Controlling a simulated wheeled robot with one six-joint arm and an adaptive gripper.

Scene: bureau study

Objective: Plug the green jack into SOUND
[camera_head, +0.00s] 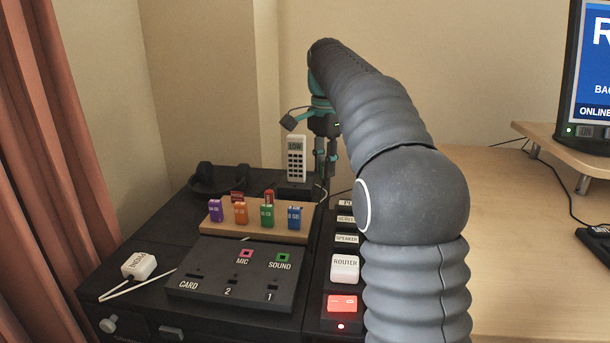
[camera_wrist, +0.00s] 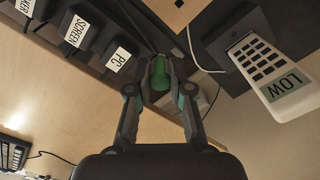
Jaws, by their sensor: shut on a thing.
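The black panel (camera_head: 235,278) lies at the lower left in the head view, with the green-rimmed SOUND socket (camera_head: 283,257) at its back right and the pink-rimmed MIC socket (camera_head: 246,253) beside it. My gripper (camera_head: 326,170) is up behind the panel, right of the LOW handset, with its fingers pointing down. In the wrist view my gripper (camera_wrist: 160,74) is shut on a green piece, which looks like the green jack (camera_wrist: 159,77). The jack's tip is hard to make out, and I cannot see the jack in the head view.
A wooden rack (camera_head: 238,229) with several coloured sticks stands behind the panel. The white LOW handset (camera_head: 296,158) stands upright behind it. Labelled keys, including ROUTER (camera_head: 345,268), line the right side. A white PHONE plug (camera_head: 138,265) lies left. Bare desk (camera_head: 520,240) is right.

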